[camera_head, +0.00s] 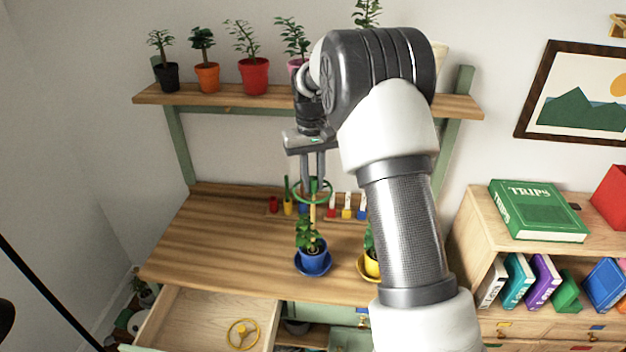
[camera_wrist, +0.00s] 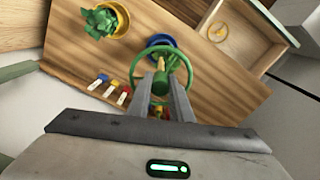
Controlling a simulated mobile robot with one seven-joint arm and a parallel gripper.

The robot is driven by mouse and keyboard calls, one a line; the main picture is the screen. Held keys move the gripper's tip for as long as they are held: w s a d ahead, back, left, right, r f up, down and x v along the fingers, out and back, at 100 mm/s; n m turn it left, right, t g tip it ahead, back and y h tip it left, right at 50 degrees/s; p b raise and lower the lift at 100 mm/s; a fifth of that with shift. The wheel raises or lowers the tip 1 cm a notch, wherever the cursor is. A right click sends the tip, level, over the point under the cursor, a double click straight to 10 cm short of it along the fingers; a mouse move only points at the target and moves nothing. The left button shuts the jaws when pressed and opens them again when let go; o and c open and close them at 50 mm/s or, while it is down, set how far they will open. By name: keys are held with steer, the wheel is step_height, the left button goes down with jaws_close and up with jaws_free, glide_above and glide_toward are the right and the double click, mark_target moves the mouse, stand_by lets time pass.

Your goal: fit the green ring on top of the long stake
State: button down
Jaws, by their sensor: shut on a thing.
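The green ring (camera_head: 298,186) is held in my gripper (camera_head: 314,184), above the blue plant pot; it also shows in the wrist view (camera_wrist: 188,68) at my fingertips (camera_wrist: 160,85). My gripper is shut on it. A tan stake (camera_head: 312,213) stands upright among green leaves in the blue pot (camera_head: 313,262) on the desk. The ring is over or close to its top; I cannot tell whether the stake passes through it. In the wrist view the blue pot (camera_wrist: 150,47) lies just beyond the ring, partly hidden by it.
A yellow pot (camera_head: 372,266) with a plant stands right of the blue one, partly behind my arm. Small coloured items (camera_head: 347,212) line the desk's back. An open drawer (camera_head: 190,318) holds a yellow ring (camera_head: 243,335). A shelf (camera_head: 225,97) with potted plants is above.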

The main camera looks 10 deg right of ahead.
steer(key=shift+f+b, duration=0.35)
steer(key=shift+f, duration=0.6)
stand_by(0.4)
steer(key=c, duration=1.5)
jaws_free()
steer(key=r, duration=1.7)
steer(key=shift+a+r+p, duration=0.2)
steer(key=shift+p, duration=0.1)
